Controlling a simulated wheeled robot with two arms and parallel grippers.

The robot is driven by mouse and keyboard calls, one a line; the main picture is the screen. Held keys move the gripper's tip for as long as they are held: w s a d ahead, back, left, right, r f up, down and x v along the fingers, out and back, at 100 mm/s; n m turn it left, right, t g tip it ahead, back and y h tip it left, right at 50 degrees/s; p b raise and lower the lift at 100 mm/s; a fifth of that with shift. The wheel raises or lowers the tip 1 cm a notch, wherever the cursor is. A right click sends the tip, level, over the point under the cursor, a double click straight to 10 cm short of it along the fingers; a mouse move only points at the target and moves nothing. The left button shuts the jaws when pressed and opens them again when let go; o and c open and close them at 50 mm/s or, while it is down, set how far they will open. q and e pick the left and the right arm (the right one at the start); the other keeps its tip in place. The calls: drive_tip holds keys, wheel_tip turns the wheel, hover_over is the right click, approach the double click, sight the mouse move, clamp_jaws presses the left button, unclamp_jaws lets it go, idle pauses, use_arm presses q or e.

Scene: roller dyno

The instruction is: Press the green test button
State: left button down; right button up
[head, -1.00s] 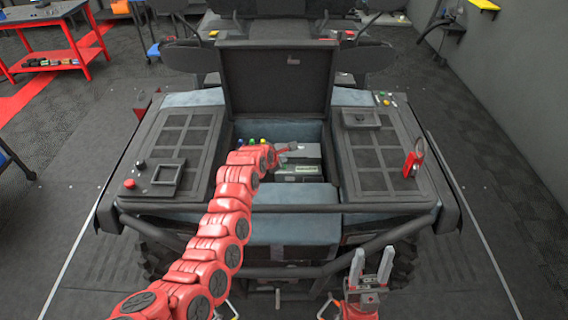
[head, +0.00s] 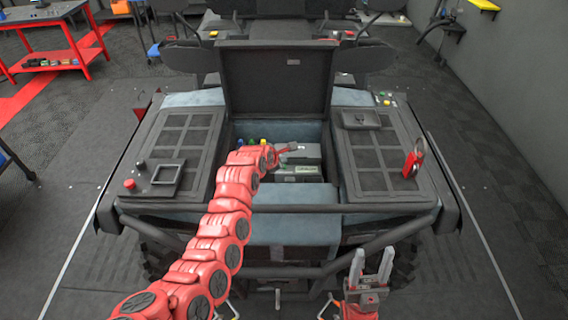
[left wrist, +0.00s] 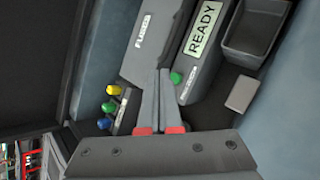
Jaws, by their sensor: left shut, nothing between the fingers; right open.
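The green test button (left wrist: 175,78) is a small round green knob on a dark grey device (left wrist: 205,75), beside its lit READY display (left wrist: 203,28). My left gripper (left wrist: 164,72) is shut and empty. In the left wrist view its fingertips lie just left of the button; I cannot tell whether they touch it. In the head view my left gripper (head: 302,147) reaches into the open bay over the device (head: 308,172); the button cannot be made out there. My right gripper (head: 372,252) is open and empty at the front, right of centre.
Yellow (left wrist: 113,90), green (left wrist: 109,107) and blue (left wrist: 104,124) caps sit left of the fingers. A dark bin (left wrist: 254,35) stands at the right. The raised lid (head: 275,85) is behind the bay, and a bar (head: 300,208) crosses its front.

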use_arm(q)
drive_tip(key=shift+f, duration=0.1)
idle(0.4)
drive_tip(key=shift+f+b, duration=0.4)
drive_tip(key=shift+f+b, duration=0.35)
drive_tip(key=shift+f, duration=0.15)
idle(0.6)
drive_tip(key=shift+r, duration=0.1)
idle(0.3)
drive_tip(key=shift+r, duration=0.8)
wheel_tip(320, 180, up, 5)
drive_tip(key=shift+p, duration=1)
